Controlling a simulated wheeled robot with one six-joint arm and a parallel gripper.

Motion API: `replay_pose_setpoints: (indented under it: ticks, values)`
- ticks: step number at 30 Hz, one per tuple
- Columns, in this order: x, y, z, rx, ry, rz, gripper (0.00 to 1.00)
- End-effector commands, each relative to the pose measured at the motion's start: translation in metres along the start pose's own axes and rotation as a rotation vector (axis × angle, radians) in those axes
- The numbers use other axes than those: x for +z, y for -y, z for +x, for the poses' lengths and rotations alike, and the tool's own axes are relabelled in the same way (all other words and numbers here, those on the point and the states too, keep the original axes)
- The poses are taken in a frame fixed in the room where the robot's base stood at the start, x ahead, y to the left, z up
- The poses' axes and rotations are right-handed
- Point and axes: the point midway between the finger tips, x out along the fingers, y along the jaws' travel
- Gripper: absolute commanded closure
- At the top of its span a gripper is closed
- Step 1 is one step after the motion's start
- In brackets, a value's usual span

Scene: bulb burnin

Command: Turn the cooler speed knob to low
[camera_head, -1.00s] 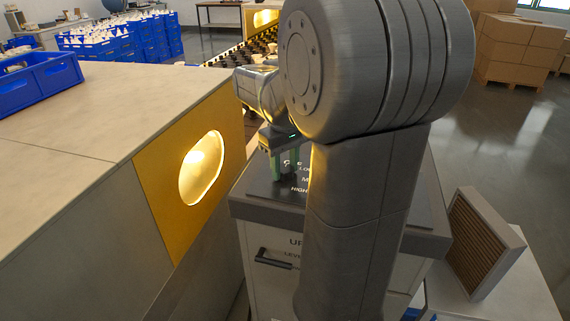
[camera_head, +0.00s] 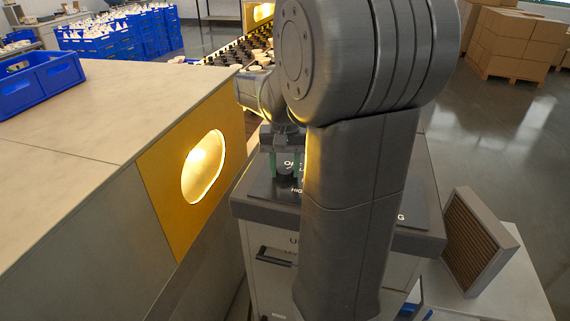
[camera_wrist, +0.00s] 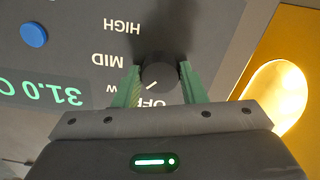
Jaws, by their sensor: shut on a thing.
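The cooler speed knob (camera_wrist: 160,71) is a dark round dial on the grey cooler panel (camera_wrist: 185,22). Labels OFF, partly hidden LOW, MID and HIGH stand around it, upside down in the wrist view. A short white mark at its lower-left edge points towards OFF, or between OFF and LOW; I cannot tell exactly. My gripper (camera_wrist: 161,84) has its green fingers on either side of the knob, shut on it. In the head view my gripper (camera_head: 286,166) points down at the cooler top, and my arm hides part of the panel.
A blue button (camera_wrist: 34,35) and a green 31.0 C display (camera_wrist: 40,92) are on the panel. A yellow-framed lit window (camera_head: 205,166) in the bench is close on the left. A slatted filter (camera_head: 478,243) stands at right. Open floor lies beyond.

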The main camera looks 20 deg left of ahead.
Motion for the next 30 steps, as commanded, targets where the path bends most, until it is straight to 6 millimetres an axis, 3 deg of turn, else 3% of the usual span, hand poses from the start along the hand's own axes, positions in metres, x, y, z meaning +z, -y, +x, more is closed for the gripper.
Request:
replay_pose_setpoints:
  ticks: [20, 21, 23, 24, 30]
  values:
    - [-0.0009, 0.0001, -0.0008, 0.0, -0.004, 0.066, 0.85]
    - [-0.0009, 0.0001, -0.0008, 0.0, -0.004, 0.066, 0.57]
    - [-0.0009, 0.0001, -0.0007, 0.0, -0.004, 0.066, 0.45]
    - [-0.0008, 0.0001, -0.0006, 0.0, -0.003, 0.066, 0.41]
    - [-0.0004, 0.0001, -0.0003, 0.0, -0.002, 0.066, 0.41]
